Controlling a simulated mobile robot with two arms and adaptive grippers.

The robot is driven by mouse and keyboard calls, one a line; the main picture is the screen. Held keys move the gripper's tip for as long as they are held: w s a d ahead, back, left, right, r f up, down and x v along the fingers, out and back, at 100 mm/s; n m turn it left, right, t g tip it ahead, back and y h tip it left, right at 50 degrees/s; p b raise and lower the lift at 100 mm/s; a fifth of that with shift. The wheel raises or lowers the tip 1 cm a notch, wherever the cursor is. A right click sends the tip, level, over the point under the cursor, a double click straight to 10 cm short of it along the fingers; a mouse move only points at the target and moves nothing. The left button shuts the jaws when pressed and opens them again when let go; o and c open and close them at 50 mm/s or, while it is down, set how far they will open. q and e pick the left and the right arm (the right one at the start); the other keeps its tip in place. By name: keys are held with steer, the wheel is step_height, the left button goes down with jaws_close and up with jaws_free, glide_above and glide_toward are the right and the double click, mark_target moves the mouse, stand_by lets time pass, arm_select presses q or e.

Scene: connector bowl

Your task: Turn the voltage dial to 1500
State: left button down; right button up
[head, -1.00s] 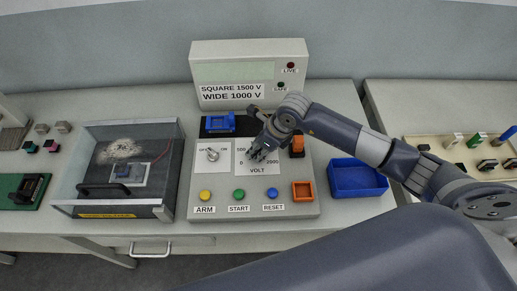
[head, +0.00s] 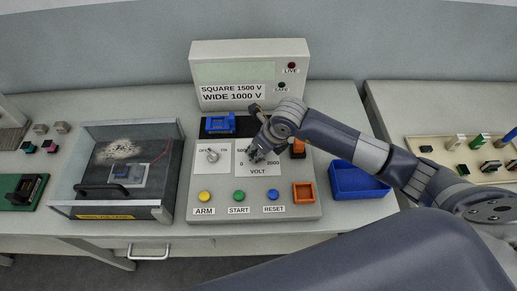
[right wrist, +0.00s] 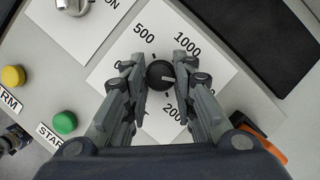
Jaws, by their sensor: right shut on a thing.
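The voltage dial (right wrist: 159,74) is a small black knob with a white pointer line, on a white plate with printed numbers. In the right wrist view, 500 is at its upper left, 1000 at its upper right and part of a 2000 label below right. The pointer points right and slightly down, towards the right finger; no 1500 label shows, as the finger covers that side. My right gripper (right wrist: 158,82) is shut on the dial, one finger on each side. In the head view, my right gripper (head: 255,156) hides the dial on the VOLT plate (head: 273,169). My left gripper is out of view.
The panel has a selector knob (head: 212,155), a yellow ARM button (head: 204,196), a green START button (head: 239,196) and a blue RESET button (head: 272,195). A sign (head: 237,94) reads SQUARE 1500 V, WIDE 1000 V. A blue bin (head: 358,183) stands right of the panel.

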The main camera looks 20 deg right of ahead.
steer(key=o, duration=1.1)
steer(key=shift+c, duration=0.2)
steer(key=shift+r, duration=0.15)
steer(key=v, duration=1.1)
steer(key=shift+s+r, duration=0.2)
steer(key=shift+r, duration=0.15)
